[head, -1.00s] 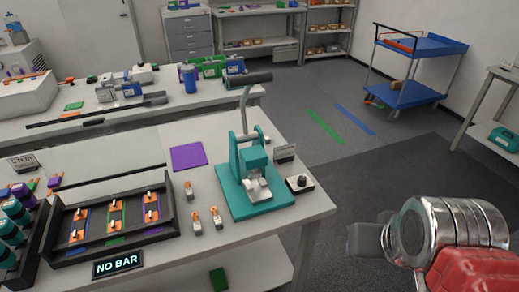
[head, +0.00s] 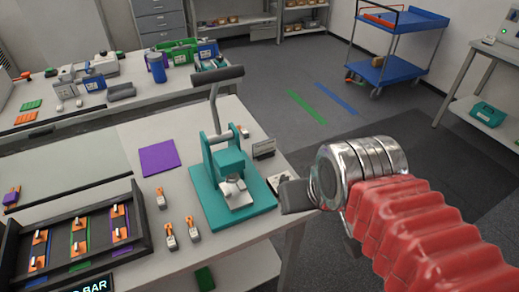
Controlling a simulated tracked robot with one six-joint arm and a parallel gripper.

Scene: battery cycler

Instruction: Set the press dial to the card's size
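The teal press (head: 230,178), with its long grey lever raised, stands near the right end of the white bench. A small card in a dark holder (head: 264,149) stands just right of the press; its writing is too small to read. The white dial box with a dark knob (head: 279,180) sits at the press's right front, partly hidden by my gripper. My gripper (head: 297,195) reaches in from the right, its dark grey fingers beside the box in the picture. I cannot tell whether the fingers touch the knob or whether they are apart.
A purple mat (head: 159,157) and several orange-topped clips (head: 169,236) lie left of the press. A black tray (head: 148,243) with coloured strips is at the lower left. A blue cart (head: 388,70) stands behind on open floor.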

